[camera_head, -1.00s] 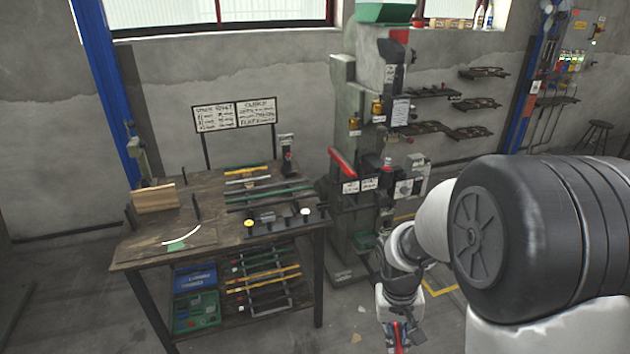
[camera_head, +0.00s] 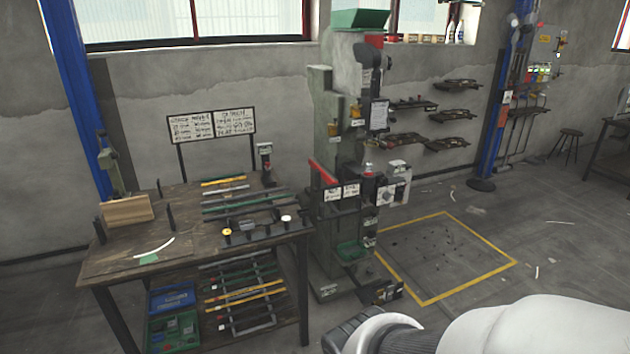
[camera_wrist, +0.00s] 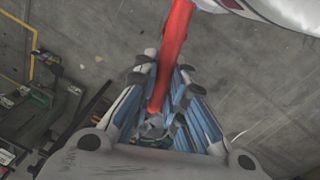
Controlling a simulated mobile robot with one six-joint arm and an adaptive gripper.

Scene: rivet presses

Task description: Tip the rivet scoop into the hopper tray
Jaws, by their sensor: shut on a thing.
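My gripper (camera_wrist: 160,88) shows in the wrist view, its fingers closed around a long red handle (camera_wrist: 174,52), which I take to be the rivet scoop's. The handle runs up to the top edge, where a pale, red-edged shape shows only in part; I cannot tell whether it is the scoop's pan, and no rivets are visible. A green hopper tray (camera_head: 357,20) sits on top of the tall grey-green rivet press (camera_head: 325,150) in the head view. Its inside is hidden. My gripper is out of the head view and well apart from the tray.
A wooden workbench (camera_head: 130,255) with rods and signs stands left of the press. A lower green tray (camera_head: 351,252) and a red lever (camera_head: 323,172) are on the press. Wall racks (camera_head: 455,115) hang behind. The yellow-marked floor area (camera_head: 447,258) right of the press looks free of large objects.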

